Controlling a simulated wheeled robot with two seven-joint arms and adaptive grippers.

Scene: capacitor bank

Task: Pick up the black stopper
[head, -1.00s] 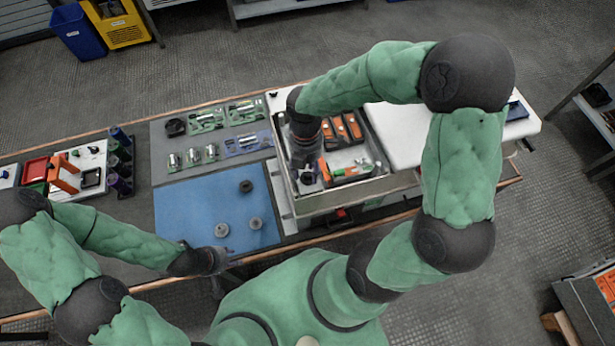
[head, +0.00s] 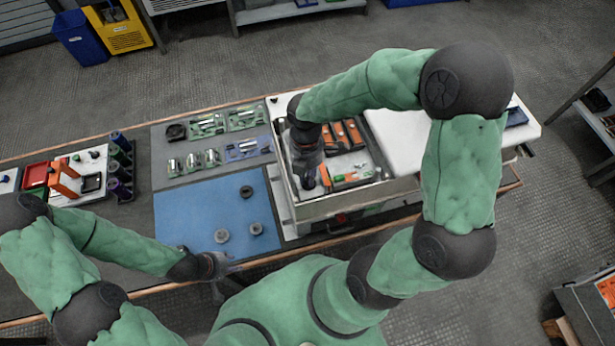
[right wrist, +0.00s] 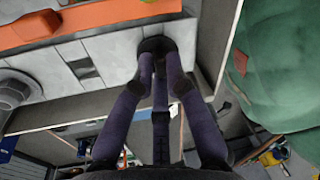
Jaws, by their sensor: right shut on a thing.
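My right gripper (head: 309,184) reaches down into the open metal-sided drawer (head: 345,207), near its front left corner. In the right wrist view, its fingers (right wrist: 159,62) are closed together on the black stopper (right wrist: 155,43), a dark round piece at the fingertips over a pale surface. The fingers cover part of the stopper, and I cannot tell whether it still touches that surface. In the head view the gripper mostly hides it. My left gripper (head: 212,266) is low by the table's front edge, beside the blue mat; its fingers are too small to judge.
Orange-topped tools (head: 345,132) lie in the drawer beside the gripper, and its walls are close. A dark round piece (head: 246,191) and two grey ones stand on the blue mat (head: 185,215). A white top (head: 405,140) lies right of the drawer.

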